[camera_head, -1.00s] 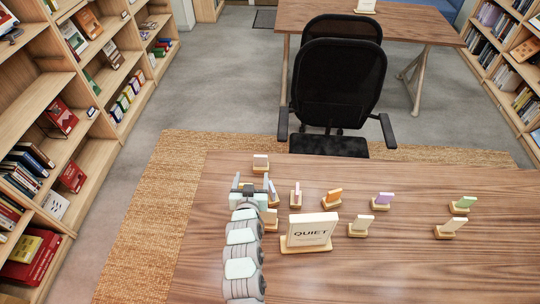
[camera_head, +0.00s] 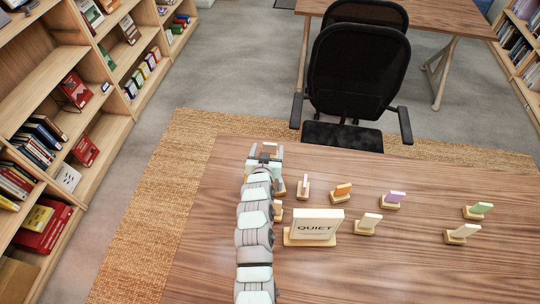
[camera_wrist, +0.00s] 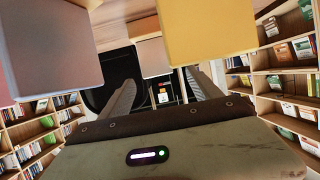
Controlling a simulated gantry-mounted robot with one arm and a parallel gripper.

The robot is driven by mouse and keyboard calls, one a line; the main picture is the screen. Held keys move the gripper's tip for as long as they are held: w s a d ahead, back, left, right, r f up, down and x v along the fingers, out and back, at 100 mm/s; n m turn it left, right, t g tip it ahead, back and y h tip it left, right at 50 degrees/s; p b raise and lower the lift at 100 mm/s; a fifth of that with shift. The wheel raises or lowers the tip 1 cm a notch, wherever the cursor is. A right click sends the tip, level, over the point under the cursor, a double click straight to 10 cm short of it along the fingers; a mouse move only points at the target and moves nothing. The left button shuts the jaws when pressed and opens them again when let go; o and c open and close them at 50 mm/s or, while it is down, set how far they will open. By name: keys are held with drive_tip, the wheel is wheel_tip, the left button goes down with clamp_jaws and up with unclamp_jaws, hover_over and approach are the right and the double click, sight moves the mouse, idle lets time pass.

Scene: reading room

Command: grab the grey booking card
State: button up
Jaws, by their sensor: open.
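Small upright cards stand in wooden holders on the desk (camera_head: 400,270). A pale card, greyish in the wrist view (camera_wrist: 152,58), stands at the desk's far left edge; it looks like the grey booking card (camera_head: 269,147). My gripper (camera_head: 267,150) is open at this card, with a finger on either side of it in the head view. In the wrist view, the fingers (camera_wrist: 160,80) point towards the card, and no grip on it shows. My arm hides part of its holder.
A large greyish-lavender card (camera_wrist: 50,50) and a yellow card (camera_wrist: 208,30) loom close in the wrist view. Orange (camera_head: 342,189), purple (camera_head: 393,198) and green (camera_head: 481,208) cards stand to the right. A QUIET sign (camera_head: 314,226) stands beside my arm. A black chair (camera_head: 357,75) is beyond the desk.

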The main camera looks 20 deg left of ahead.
sight(270, 145)
drive_tip(key=x, duration=0.4)
drive_tip(key=shift+d+r, duration=0.1)
drive_tip(key=shift+d, duration=0.1)
drive_tip(key=shift+w+f, duration=0.3)
drive_tip(key=shift+w, duration=0.05)
drive_tip(key=shift+a+r, duration=0.1)
clamp_jaws()
idle(0.4)
